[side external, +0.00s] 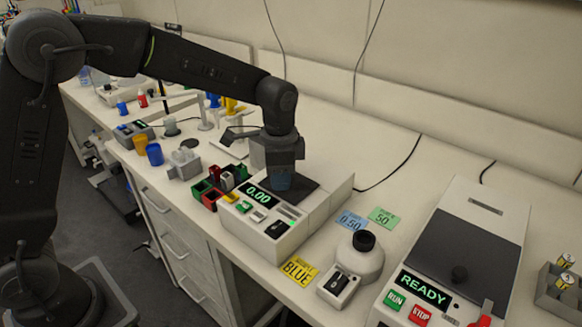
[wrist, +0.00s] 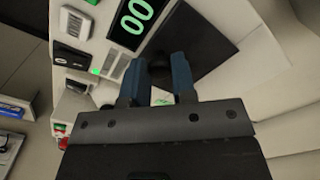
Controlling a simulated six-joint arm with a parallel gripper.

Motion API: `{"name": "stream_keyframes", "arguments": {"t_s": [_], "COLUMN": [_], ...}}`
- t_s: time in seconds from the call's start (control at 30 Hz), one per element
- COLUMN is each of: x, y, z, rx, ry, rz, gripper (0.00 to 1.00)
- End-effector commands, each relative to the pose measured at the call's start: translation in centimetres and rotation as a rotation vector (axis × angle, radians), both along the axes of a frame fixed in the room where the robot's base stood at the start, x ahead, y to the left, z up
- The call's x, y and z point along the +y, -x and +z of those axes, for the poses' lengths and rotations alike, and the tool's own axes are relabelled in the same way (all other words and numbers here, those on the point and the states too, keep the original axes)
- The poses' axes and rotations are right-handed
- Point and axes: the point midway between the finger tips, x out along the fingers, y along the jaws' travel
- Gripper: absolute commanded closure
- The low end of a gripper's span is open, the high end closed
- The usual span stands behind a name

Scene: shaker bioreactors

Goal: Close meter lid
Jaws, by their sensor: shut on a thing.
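The meter (side external: 265,232) is a white box on the bench with a green 0.00 display (side external: 258,195). Its dark lid (side external: 303,190) shows as a flat plate on top of the meter, behind the display. My gripper (side external: 279,182) points down over the lid, its blue fingertips low at the plate. In the wrist view, the fingers (wrist: 158,66) stand a little apart beside the display, with the dark plate (wrist: 205,45) behind the right finger. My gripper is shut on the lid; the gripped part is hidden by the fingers.
Red, green and dark small bins (side external: 212,190) stand left of the meter. A white round flask-like device (side external: 360,262) and a larger white machine reading READY (side external: 470,240) stand to the right. A yellow BLUE card (side external: 298,270) lies near the bench's front edge.

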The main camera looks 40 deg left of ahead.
Motion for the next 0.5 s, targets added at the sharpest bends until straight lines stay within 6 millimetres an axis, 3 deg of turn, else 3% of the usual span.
{"name": "stream_keyframes", "arguments": {"t_s": [0.3, 0.33, 0.5], "x": [-0.08, -0.09, -0.08], "y": [0.52, 0.53, 0.49], "z": [0.07, 0.07, 0.04], "rx": [0.010, 0.010, 0.009], "ry": [0.001, 0.001, 0.001], "rz": [0.000, 0.000, 0.000], "gripper": [1.00, 0.74, 0.58]}}
